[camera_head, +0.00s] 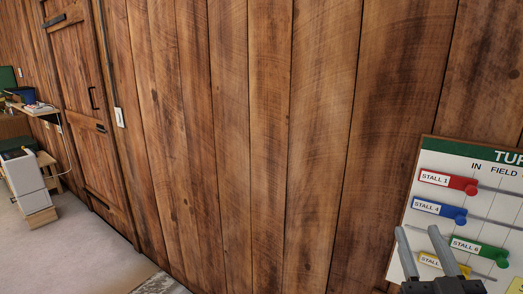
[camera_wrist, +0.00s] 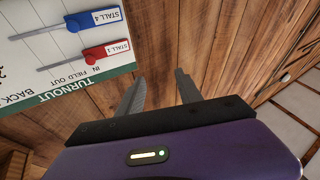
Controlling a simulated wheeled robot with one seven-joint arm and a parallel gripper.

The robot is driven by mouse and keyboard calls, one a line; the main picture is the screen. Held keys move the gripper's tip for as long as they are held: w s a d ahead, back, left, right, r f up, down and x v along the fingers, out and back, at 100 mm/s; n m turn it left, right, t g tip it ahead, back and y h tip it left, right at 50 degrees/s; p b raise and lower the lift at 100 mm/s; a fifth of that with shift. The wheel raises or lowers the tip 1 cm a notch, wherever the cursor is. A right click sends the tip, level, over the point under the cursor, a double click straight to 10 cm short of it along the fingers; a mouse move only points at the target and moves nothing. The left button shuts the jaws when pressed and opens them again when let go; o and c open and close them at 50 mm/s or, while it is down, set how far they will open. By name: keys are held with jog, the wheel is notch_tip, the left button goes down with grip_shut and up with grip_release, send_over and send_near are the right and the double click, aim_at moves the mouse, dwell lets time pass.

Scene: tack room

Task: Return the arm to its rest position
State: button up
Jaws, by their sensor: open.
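My gripper (camera_head: 427,254) is at the lower right of the head view, in front of a white turnout board (camera_head: 412,218). Its two grey fingers are apart with nothing between them. In the wrist view my gripper (camera_wrist: 159,88) also shows open and empty, with the plank wall beyond it. The board (camera_wrist: 27,88) appears upside down at the upper left there. It carries a red STALL 1 tag (camera_head: 448,181), a blue STALL 4 tag (camera_head: 438,210), a green STALL 6 tag (camera_head: 480,250) and a yellow tag (camera_head: 430,261). My fingers partly cover the yellow tag.
The wooden plank wall (camera_head: 250,130) fills most of the head view. A wooden door (camera_head: 85,110) is at the left. A white cabinet (camera_head: 25,172) and a shelf (camera_head: 35,109) with items stand at the far left. Bare floor (camera_head: 80,245) shows at the lower left.

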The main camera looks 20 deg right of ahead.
jog(key=s+a+f+n+y, duration=0.2)
jog(key=s+a+f+y, duration=0.4)
jog(key=s+a+f, duration=0.4)
jog(key=s+a+f+g+y, duration=0.1)
jog(key=s+a+f+g, duration=0.1)
jog(key=s+f, duration=0.3)
jog(key=s+a+f+g+y, duration=0.1)
jog(key=s+a+f, duration=0.4)
jog(key=s, duration=0.7)
jog(key=shift+s+f+n+g+y, duration=0.4)
jog(key=shift+f+g, duration=0.25)
jog(key=shift+g, duration=0.25)
jog(key=shift+w+a, duration=0.1)
